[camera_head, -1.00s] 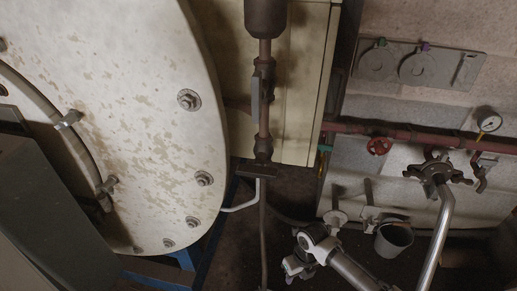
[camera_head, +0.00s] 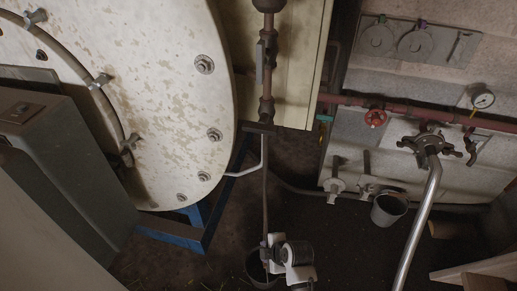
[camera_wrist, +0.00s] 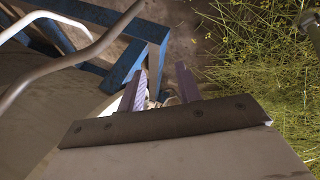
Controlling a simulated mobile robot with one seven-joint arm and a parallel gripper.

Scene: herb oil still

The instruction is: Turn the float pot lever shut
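A dark pot (camera_head: 268,5), probably the float pot, is cut off at the top edge of the head view. A pipe runs down from it. A pale, narrow lever (camera_head: 260,62) lies along this pipe, beside a valve body and roughly parallel to the pipe. My arm's end shows low in the head view, well below the lever, with its fingers not clear there. In the wrist view my gripper (camera_wrist: 160,84) has its two purple fingers apart, with no lever between them. The lever is not recognisable in the wrist view.
A large pale round vessel (camera_head: 150,95) fills the left, on a blue frame (camera_head: 190,235). A grey box (camera_head: 60,165) stands in front. A red handwheel (camera_head: 376,118), a gauge (camera_head: 483,99) and a bucket (camera_head: 390,209) are at right. Cut herbs (camera_wrist: 255,60) lie at right in the wrist view.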

